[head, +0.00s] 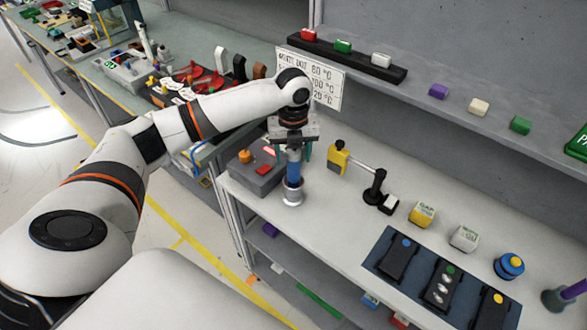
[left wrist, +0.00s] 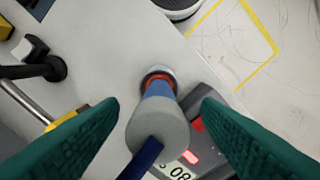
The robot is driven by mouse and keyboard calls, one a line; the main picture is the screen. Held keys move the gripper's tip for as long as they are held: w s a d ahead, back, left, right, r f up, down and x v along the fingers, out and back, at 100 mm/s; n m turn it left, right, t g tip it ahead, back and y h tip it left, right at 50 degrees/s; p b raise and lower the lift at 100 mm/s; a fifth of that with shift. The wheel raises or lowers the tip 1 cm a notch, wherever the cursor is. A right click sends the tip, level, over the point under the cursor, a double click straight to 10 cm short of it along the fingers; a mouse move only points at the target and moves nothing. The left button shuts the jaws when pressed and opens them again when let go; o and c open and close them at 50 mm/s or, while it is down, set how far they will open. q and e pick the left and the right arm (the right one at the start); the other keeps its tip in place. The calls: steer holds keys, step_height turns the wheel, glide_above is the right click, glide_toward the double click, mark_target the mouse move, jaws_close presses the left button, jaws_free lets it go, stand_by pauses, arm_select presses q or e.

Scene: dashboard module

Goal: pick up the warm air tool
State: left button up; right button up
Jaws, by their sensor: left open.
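The warm air tool (head: 293,172) has a blue body and stands upright in a silver cup at the left end of the workbench. In the left wrist view the tool (left wrist: 160,128) shows its round grey end, with a dark blue cable coming from it. My left gripper (head: 294,148) is above it, pointing down. In the left wrist view its teal fingers (left wrist: 160,103) are spread on either side of the tool, with gaps visible. The gripper hides the tool's upper end in the head view. My right gripper is out of view.
A grey control box (head: 256,172) with a red display stands beside the tool. A yellow block with a rod (head: 340,158) and a black stand (head: 375,188) are to the right. Labelled blocks and a dark blue mat (head: 412,292) lie further right. A shelf (head: 440,115) runs behind.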

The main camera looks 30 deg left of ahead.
mark_target(294, 176)
arm_select(q)
steer(key=f, duration=0.1)
steer(key=f+p, duration=0.1)
steer(key=f, duration=0.1)
steer(key=shift+w+a+f, duration=0.1)
steer(key=shift+w+f, duration=0.15)
steer(key=shift+f, duration=0.4)
steer(key=c, duration=1)
steer(key=shift+r, duration=0.1)
steer(key=shift+c, duration=0.3)
